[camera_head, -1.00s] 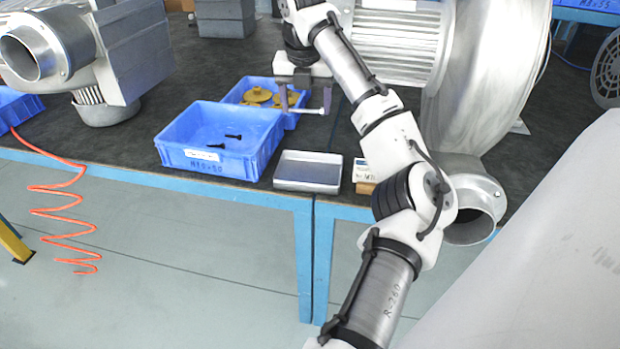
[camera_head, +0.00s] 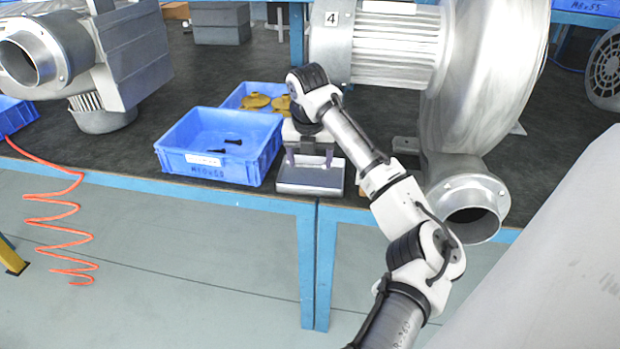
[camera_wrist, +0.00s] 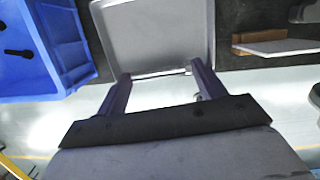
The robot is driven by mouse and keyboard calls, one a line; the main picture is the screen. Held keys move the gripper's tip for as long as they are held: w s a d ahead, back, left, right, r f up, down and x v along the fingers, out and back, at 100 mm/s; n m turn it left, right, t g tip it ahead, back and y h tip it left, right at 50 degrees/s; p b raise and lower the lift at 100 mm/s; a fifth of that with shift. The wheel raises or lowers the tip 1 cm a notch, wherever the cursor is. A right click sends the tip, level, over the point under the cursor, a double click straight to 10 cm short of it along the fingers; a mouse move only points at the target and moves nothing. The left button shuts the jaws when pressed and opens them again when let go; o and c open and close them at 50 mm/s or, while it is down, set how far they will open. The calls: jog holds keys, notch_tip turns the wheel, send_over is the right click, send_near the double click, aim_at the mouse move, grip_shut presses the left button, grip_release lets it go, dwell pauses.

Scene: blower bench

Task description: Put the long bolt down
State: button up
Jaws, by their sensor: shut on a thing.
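My gripper (camera_head: 310,162) is low over the grey metal tray (camera_head: 311,187) at the bench's front edge, with its fingers pointing down and apart. In the wrist view, the fingertips (camera_wrist: 160,74) lie at the near edge of the tray (camera_wrist: 155,30). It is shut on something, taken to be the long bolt. A thin, pale line spans between the fingertips, but I cannot tell the bolt from the tray's rim there. Whether it touches the tray is hidden.
A blue bin (camera_head: 217,170) with black bolts (camera_head: 233,141) stands left of the tray. A second blue bin (camera_head: 232,97) behind holds yellow parts (camera_head: 257,100). A large blower (camera_head: 480,90) stands to the right. A wooden block with a white top (camera_wrist: 275,46) lies right of the tray.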

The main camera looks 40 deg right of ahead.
jog(key=shift+f, duration=3.15)
jog(key=shift+f, duration=0.15)
jog(key=o, duration=1)
jog(key=shift+c, duration=0.2)
notch_tip(320, 180, up, 12)
jog(key=s+a, duration=0.1)
jog(key=shift+s+a, duration=0.3)
jog(key=shift+a, duration=0.05)
